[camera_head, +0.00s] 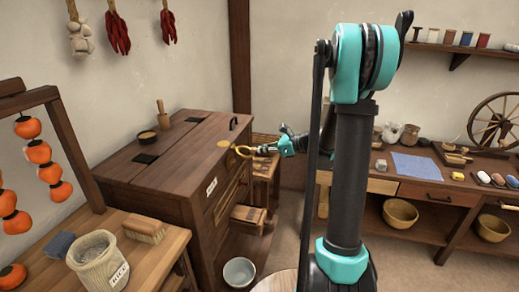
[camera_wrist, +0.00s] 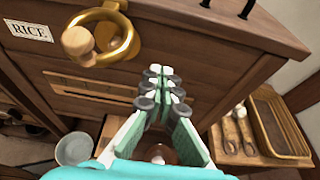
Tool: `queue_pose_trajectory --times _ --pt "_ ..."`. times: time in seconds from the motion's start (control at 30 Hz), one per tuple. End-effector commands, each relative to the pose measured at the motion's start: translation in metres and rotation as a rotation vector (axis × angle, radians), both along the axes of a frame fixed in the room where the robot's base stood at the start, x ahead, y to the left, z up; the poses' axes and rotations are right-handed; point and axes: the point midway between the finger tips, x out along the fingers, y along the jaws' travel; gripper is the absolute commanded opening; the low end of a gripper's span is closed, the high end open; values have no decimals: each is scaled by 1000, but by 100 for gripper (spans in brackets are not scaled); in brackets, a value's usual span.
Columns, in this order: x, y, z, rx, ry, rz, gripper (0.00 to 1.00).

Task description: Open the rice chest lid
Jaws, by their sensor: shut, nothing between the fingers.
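The dark wooden rice chest (camera_head: 150,195) stands left of my arm in the head view, and its front fills much of the wrist view (camera_wrist: 215,60). Its lid (camera_head: 185,160) lies flat and looks closed, with a black handle (camera_head: 233,122) near one edge. A brass ring (camera_head: 243,152) hangs on the chest front, and in the wrist view the ring (camera_wrist: 130,38) surrounds a wooden peg (camera_wrist: 78,41). My gripper (camera_wrist: 160,72) is shut and empty, right of and below the ring in that view, apart from it. In the head view my gripper (camera_head: 264,150) is beside the ring.
A bench with a rice sack (camera_head: 98,262) and a brush (camera_head: 145,227) stands at the near left. A low stool with a tray (camera_wrist: 280,125) is beside the chest. A bowl (camera_head: 239,272) is on the floor.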

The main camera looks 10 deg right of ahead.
Motion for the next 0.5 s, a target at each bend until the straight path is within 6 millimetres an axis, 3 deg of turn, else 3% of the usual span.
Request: queue_pose_trajectory --times 0.33,0.5 --pt "23 61 -21 -1 -1 3 0" --pt "22 57 4 -1 -1 -1 0"
